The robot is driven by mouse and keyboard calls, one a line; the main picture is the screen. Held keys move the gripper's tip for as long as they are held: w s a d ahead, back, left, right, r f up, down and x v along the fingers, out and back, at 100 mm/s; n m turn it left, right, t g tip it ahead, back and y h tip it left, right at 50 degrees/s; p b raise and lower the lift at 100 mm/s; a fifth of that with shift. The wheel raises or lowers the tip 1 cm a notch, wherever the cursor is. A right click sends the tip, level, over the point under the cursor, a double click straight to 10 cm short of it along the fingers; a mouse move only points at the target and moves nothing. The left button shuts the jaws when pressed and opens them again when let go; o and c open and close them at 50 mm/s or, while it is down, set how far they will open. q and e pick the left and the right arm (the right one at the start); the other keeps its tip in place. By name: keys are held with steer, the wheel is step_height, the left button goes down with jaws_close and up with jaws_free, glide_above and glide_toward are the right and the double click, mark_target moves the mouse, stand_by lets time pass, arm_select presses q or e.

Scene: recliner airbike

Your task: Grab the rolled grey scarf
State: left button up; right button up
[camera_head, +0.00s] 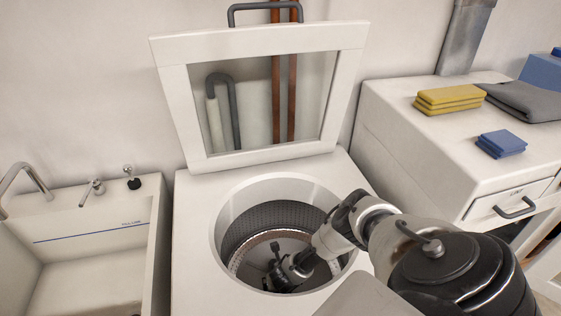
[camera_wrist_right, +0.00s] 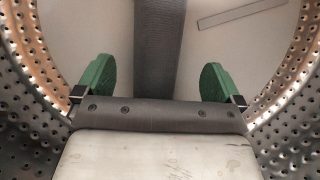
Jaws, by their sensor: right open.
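The rolled grey scarf appears as a dark grey, ribbed strip (camera_wrist_right: 158,50) in the right wrist view. It lies across the pale drum floor and runs from the top edge down behind my gripper's palm. My right gripper (camera_wrist_right: 158,82) is open, with one green finger on each side of the strip and visible gaps between. In the head view my right gripper (camera_head: 275,262) is down inside the washer drum (camera_head: 262,218); the scarf cannot be made out there. Whether the fingers are low enough to straddle the scarf is unclear. My left gripper is out of view.
The drum's perforated metal wall (camera_wrist_right: 30,80) curves close around my gripper on both sides. The washer lid (camera_head: 175,90) stands open behind the opening. A sink (camera_head: 80,240) is at left. Yellow cloths (camera_head: 450,98), blue cloths (camera_head: 502,143) and a folded grey cloth (camera_head: 525,100) lie on the right counter.

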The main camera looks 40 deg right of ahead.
steer(key=shift+b+x, duration=0.3)
steer(key=shift+x, duration=0.85)
steer(key=c, duration=1)
steer(key=shift+c, duration=0.3)
steer(key=shift+r, duration=0.15)
